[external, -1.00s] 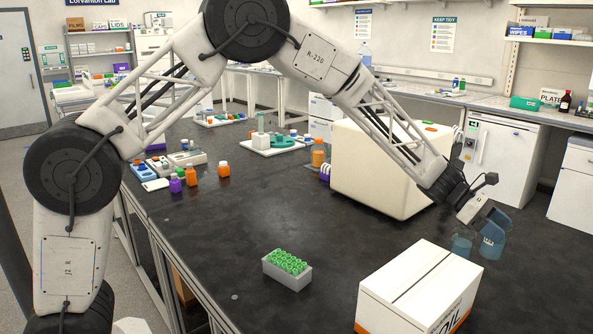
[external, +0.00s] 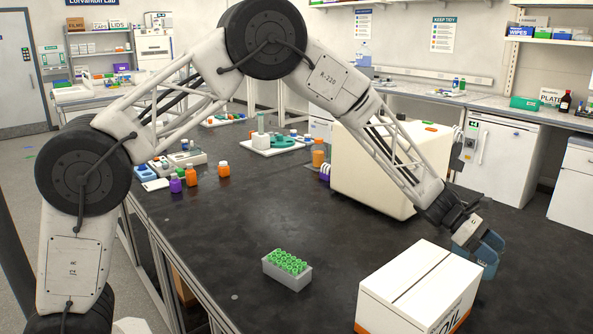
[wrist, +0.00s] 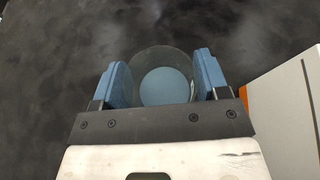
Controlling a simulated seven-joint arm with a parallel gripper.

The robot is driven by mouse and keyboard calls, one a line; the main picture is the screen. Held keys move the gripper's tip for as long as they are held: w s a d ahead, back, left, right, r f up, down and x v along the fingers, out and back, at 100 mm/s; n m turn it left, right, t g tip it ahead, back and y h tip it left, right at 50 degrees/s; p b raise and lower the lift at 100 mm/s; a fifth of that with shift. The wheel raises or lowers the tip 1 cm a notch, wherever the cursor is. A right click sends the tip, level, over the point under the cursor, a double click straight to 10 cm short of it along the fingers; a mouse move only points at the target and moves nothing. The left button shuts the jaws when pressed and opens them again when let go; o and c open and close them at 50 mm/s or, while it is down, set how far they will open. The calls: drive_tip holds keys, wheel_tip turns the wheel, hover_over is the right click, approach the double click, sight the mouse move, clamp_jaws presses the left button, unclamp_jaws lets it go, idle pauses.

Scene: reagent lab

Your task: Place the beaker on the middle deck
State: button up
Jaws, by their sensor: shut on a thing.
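The beaker (wrist: 165,84) is clear glass with a blue bottom, seen from above in the wrist view. My gripper (wrist: 161,62) has its two blue fingers on either side of the beaker, shut on it. In the external view my gripper (external: 478,253) is low over the black bench, behind the white carton. The beaker cannot be told apart from the blue fingers there. I cannot tell which surface is the middle deck, or whether the beaker touches the bench.
A white carton (external: 418,285) with an orange edge is close to my gripper, at the right in the wrist view (wrist: 293,115). A cream boxy unit (external: 372,172) stands behind. A rack of green-capped tubes (external: 287,269) sits at front centre. The bench's middle (external: 285,205) is clear.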

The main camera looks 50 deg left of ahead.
sight(498, 267)
drive_tip(key=shift+f, duration=1.75)
drive_tip(key=shift+f, duration=0.15)
drive_tip(key=o, duration=1)
drive_tip(key=shift+a+r, duration=0.15)
drive_tip(key=shift+r, duration=0.1)
drive_tip(key=v, duration=1.1)
drive_tip(key=shift+a+r, duration=0.15)
drive_tip(key=shift+a, duration=0.15)
